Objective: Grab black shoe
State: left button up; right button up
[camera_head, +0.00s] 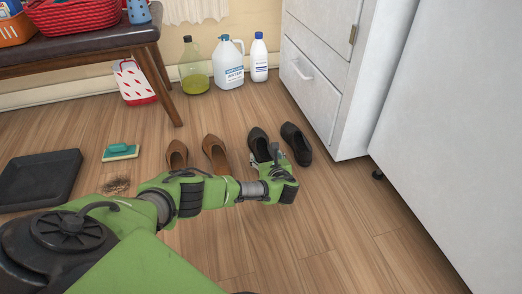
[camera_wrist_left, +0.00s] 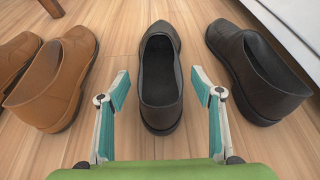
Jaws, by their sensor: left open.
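Two black shoes stand on the wood floor beside the white cabinet. The left black shoe (camera_head: 258,141) is partly hidden behind my left gripper (camera_head: 270,158) in the head view. In the left wrist view this black shoe (camera_wrist_left: 160,80) lies between the two spread teal fingers of my left gripper (camera_wrist_left: 160,92), which is open and holds nothing. The right black shoe (camera_head: 296,144) stands just to its right, and also shows in the wrist view (camera_wrist_left: 258,75). My right gripper is not seen.
A pair of brown shoes (camera_head: 215,152) stands left of the black ones. The white cabinet (camera_head: 318,75) is close on the right. Bottles (camera_head: 228,64) stand by the wall. A black tray (camera_head: 40,178) and a green-topped sponge or brush (camera_head: 120,152) lie at left.

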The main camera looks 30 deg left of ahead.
pick_arm(q)
jog(key=shift+c, duration=0.4)
jog(key=c, duration=1.3)
jog(key=shift+r, duration=0.1)
